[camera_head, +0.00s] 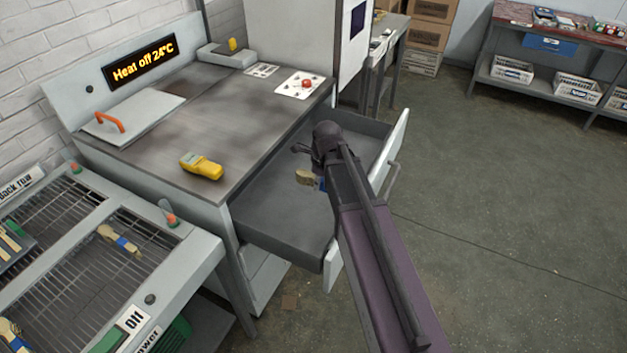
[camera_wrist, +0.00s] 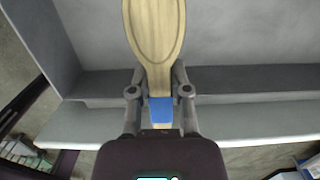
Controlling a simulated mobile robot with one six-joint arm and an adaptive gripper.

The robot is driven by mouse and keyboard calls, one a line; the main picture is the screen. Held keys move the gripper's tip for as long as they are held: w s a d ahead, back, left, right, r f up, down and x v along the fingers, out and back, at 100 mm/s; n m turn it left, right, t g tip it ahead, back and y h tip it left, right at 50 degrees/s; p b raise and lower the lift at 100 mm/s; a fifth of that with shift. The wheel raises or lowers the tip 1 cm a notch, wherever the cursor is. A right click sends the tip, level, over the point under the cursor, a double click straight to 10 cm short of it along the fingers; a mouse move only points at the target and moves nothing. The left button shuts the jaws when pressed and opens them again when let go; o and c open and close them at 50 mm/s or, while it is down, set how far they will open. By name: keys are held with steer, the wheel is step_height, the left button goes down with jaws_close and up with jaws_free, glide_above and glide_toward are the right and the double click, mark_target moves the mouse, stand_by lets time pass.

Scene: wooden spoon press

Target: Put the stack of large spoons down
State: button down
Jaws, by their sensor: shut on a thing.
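The stack of large spoons (camera_wrist: 153,35) is pale wood with a blue band around the handle. My gripper (camera_wrist: 160,90) is shut on the handle near the blue band, and the bowl end points away from it in the wrist view. In the head view the stack's pale bowl end (camera_head: 307,178) shows beside my gripper (camera_head: 322,183), over the open grey drawer (camera_head: 265,215). My arm hides part of the drawer and most of the stack there. I cannot tell whether the stack touches the drawer floor.
The drawer's front panel (camera_head: 395,150) has a handle. On the bench top (camera_head: 215,125) are a yellow device (camera_head: 201,166) and a plate with an orange handle (camera_head: 135,118). A wire rack with another blue-banded spoon bundle (camera_head: 118,238) is at lower left. The visible drawer floor is bare.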

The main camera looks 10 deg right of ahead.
steer(key=b, duration=0.9)
glide_above(318, 214)
step_height(318, 214, down, 9)
steer(key=shift+s+f, duration=0.1)
steer(key=shift+f, duration=0.05)
steer(key=w+d, duration=0.1)
steer(key=w, duration=0.4)
steer(key=w+d+f, duration=0.1)
steer(key=w+d, duration=0.1)
steer(key=w, duration=0.3)
steer(key=w+d+b, duration=0.1)
steer(key=w, duration=0.4)
steer(key=shift+w+d+f, duration=0.15)
steer(key=shift+w+f, duration=0.1)
steer(key=shift+f, duration=0.1)
steer(key=shift+f+b, duration=1.65)
steer(key=shift+b, duration=0.2)
steer(key=shift+f, duration=0.1)
steer(key=c, duration=0.6)
jaws_free()
